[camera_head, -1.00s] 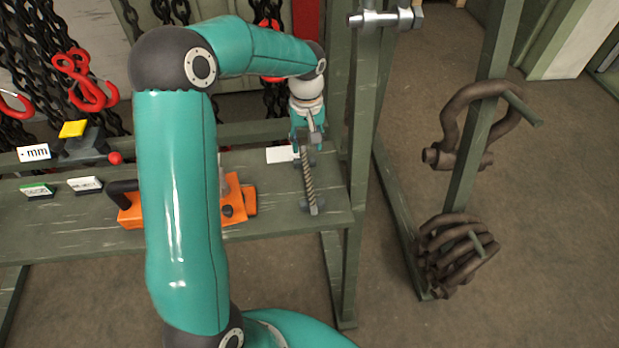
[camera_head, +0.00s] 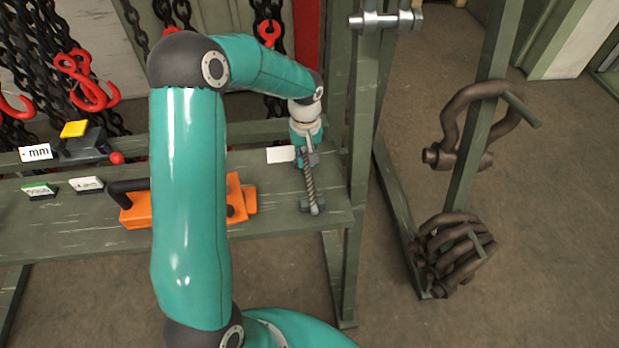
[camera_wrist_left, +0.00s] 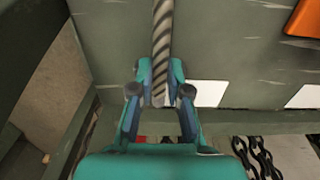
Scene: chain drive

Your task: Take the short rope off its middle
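The short rope (camera_head: 309,186) is a grey-brown twisted length with metal-looking ends, at the right end of the green bench. My left gripper (camera_head: 308,152) is at its far end. In the left wrist view the rope (camera_wrist_left: 162,35) runs straight down between the two fingertips of the left gripper (camera_wrist_left: 162,70), one finger on each side. The gaps beside the rope are very narrow, and I cannot tell whether the fingers press on it. My right gripper is not in view.
The green bench (camera_head: 280,222) also holds an orange tool (camera_head: 240,200), small labels and a yellow-topped device (camera_head: 74,130). A white card (camera_head: 280,154) is left of the gripper. A green upright (camera_head: 362,110) stands close on the right. Chains hang behind.

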